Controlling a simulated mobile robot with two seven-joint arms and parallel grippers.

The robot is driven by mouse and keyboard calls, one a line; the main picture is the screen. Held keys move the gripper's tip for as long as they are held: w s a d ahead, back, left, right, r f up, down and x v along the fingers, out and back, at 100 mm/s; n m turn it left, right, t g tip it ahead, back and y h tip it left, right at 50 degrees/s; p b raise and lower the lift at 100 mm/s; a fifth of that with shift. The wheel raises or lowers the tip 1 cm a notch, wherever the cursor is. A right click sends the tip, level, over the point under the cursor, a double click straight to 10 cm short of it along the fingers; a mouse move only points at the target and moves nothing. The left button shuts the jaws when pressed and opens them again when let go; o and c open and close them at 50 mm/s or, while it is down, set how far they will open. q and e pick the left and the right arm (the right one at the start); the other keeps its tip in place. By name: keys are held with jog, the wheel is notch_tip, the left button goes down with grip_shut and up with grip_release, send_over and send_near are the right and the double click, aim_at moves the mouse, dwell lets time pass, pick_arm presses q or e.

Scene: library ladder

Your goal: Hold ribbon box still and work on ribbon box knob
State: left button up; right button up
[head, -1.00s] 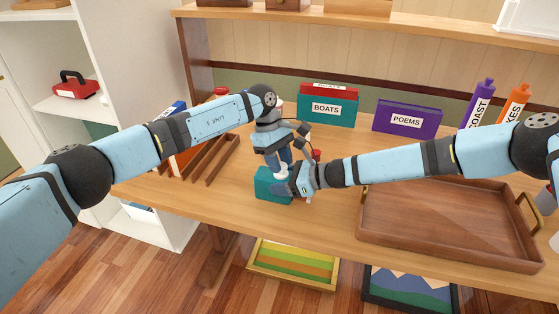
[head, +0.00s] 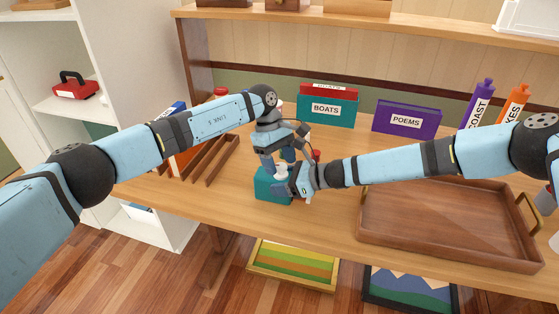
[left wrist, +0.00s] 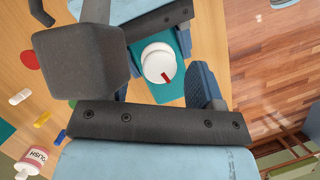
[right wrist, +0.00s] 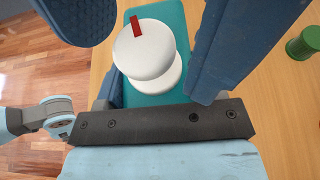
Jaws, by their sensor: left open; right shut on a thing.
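The ribbon box (head: 266,186) is a teal block on the wooden desk, in the middle of the head view. Its round white knob (left wrist: 156,62) has a red mark and also shows in the right wrist view (right wrist: 146,48). My left gripper (head: 281,170) is open above the box, with its fingers spread on either side of the knob. My right gripper (head: 284,188) comes in from the right and is shut on the ribbon box, its fingers along the box's sides. In the head view the grippers hide part of the box and most of the knob.
A wooden tray (head: 450,222) with brass handles fills the desk's right. The BOATS box (head: 327,109) and purple POEMS box (head: 406,119) stand behind. A slotted wooden rack (head: 212,157) is to the left. A green spool (right wrist: 305,42) stands near the right gripper.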

pick_arm(q)
jog(key=v, duration=1.2)
jog(key=shift+c, duration=0.2)
jog(key=shift+c, duration=1.2)
jog(key=s+n+t, duration=0.6)
jog(key=s+n, duration=0.1)
jog(key=n, duration=1.1)
jog(key=x, duration=1.2)
jog(key=shift+w, duration=0.1)
